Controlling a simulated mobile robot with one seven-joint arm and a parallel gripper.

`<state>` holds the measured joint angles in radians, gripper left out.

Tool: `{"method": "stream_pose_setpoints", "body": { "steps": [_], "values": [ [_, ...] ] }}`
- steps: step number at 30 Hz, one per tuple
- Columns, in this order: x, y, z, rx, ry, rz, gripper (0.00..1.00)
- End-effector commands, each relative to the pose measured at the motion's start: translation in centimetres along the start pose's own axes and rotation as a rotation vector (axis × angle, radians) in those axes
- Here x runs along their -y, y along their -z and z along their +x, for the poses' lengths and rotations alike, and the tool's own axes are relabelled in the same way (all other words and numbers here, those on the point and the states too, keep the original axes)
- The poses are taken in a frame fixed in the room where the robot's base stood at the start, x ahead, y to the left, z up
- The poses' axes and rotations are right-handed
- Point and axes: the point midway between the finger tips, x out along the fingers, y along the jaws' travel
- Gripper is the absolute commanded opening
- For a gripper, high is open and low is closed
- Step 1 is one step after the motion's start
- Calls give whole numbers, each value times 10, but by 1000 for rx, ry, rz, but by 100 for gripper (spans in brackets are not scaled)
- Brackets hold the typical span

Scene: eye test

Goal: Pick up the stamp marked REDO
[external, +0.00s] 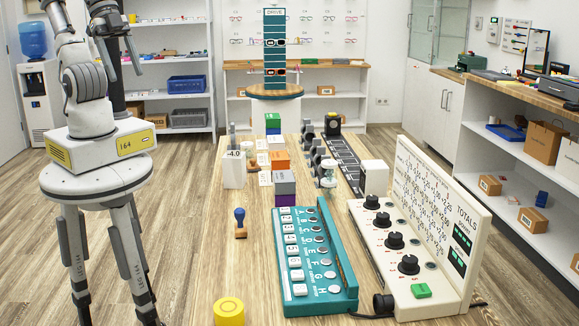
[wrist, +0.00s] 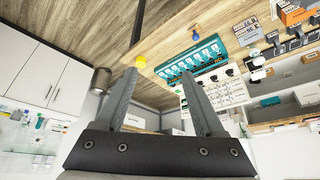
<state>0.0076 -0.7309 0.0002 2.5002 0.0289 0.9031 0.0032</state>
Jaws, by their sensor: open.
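A stamp with a blue knob handle and a wooden base (external: 240,223) stands upright on the wooden table (external: 237,275), left of the teal panel. It also shows small near the top of the wrist view (wrist: 196,31). My gripper (external: 126,74) is open and empty, raised at the upper left, well away from the table and the stamp. Its two fingers are spread apart in the wrist view (wrist: 158,77).
A teal panel with lettered rows (external: 319,262) and a white TOTALS board with black knobs (external: 388,275) fill the table's right side. A yellow cylinder (external: 229,312) stands at the front. Coloured blocks (external: 285,183) are behind the stamp. Bare wood surrounds the stamp.

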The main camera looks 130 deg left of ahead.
Motion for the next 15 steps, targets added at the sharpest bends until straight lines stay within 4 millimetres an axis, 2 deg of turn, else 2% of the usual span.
{"method": "stream_pose_setpoints", "body": {
  "steps": [5,9,15],
  "values": [
    [18,-23,50,161,105,185,71],
    [40,-40,94,327,223,426,71],
    [67,-51,149,534,376,805,71]
  ]
}}
